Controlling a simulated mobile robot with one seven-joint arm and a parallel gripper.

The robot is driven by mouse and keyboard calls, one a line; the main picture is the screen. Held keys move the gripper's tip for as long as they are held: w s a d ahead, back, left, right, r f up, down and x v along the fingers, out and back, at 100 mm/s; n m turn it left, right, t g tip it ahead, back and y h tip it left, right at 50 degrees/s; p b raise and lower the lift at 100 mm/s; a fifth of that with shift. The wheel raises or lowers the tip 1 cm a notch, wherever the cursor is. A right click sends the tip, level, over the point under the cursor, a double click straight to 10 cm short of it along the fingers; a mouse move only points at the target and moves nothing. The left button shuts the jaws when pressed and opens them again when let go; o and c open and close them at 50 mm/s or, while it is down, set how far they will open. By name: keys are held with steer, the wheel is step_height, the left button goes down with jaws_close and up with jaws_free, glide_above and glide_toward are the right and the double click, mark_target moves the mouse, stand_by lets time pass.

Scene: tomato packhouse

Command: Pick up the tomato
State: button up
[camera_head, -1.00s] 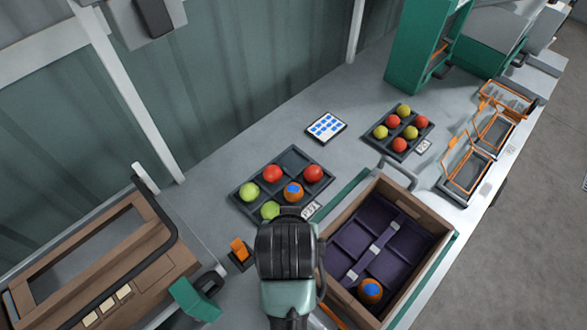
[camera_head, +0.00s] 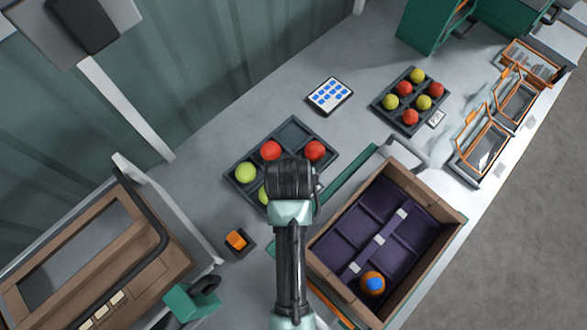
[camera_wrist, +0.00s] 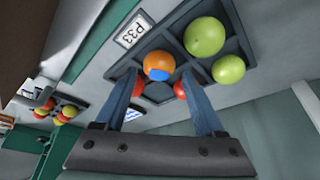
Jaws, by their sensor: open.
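An orange tomato with a blue patch (camera_wrist: 158,65) sits in the dark tray marked P33 (camera_wrist: 243,48). In the wrist view it lies between the two fingertips of my open gripper (camera_wrist: 157,70), with no clear contact. In the head view my gripper (camera_head: 291,182) is over the near side of that tray (camera_head: 238,181) and hides this tomato. Red tomatoes (camera_head: 270,150) (camera_head: 314,150) and green ones (camera_head: 246,172) share the tray. A second orange tomato with a blue patch (camera_head: 372,283) lies in the near corner of the purple-lined crate (camera_head: 445,212).
A smaller tray (camera_head: 385,113) of red and yellow-green tomatoes stands farther back, near a tablet (camera_head: 329,95). An orange block on a dark base (camera_head: 236,240) is left of my arm. Orange-framed stands (camera_head: 483,150) line the right edge. Grey bench is clear around the tablet.

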steer(key=shift+w+x, duration=0.2)
steer(key=shift+x, duration=1.1)
steer(key=shift+w+x, duration=0.15)
steer(key=shift+x, duration=1.2)
steer(key=shift+d+r, duration=0.1)
steer(key=shift+r, duration=0.1)
steer(key=c, duration=0.6)
